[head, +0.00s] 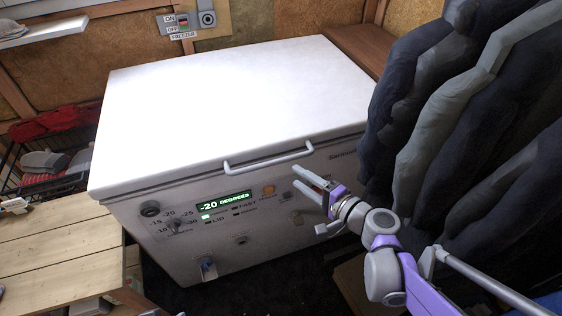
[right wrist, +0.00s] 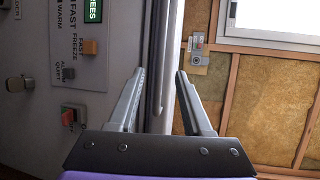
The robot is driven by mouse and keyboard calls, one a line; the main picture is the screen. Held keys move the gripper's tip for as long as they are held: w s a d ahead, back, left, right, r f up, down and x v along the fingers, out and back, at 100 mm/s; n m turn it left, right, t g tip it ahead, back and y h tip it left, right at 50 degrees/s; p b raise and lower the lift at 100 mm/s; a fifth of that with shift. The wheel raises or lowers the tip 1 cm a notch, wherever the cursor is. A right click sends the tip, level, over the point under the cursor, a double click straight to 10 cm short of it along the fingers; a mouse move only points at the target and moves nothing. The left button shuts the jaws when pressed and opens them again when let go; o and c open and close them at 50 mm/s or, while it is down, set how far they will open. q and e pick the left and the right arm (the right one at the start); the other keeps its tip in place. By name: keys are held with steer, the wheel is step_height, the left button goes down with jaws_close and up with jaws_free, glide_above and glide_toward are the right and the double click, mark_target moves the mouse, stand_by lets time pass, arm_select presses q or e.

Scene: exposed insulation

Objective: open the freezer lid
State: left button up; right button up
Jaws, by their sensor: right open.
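The white chest freezer's lid (head: 235,110) is closed and lies flat on the freezer body (head: 250,245). A pale bar handle (head: 268,160) runs along the lid's front edge. My right gripper (head: 302,177) is open and empty, just below and in front of the handle's right end. In the right wrist view, the open fingers (right wrist: 160,72) straddle the line of the lid edge and handle (right wrist: 168,45). I cannot tell whether either finger touches it. My left gripper is not in view.
The front panel carries a green display (head: 224,200), knobs and buttons. A wall switch (head: 184,22) is behind the freezer. Dark bulky hanging material (head: 470,110) crowds the right side. A wooden table (head: 55,255) stands at the left. The lid top is clear.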

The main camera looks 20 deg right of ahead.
mark_target(274, 161)
steer(key=b+x, duration=0.1)
steer(key=x, duration=0.9)
steer(key=shift+w+a+f+b, duration=0.1)
steer(key=shift+w+a+b, duration=0.1)
steer(key=shift+b, duration=0.2)
jaws_close()
stand_by(0.9)
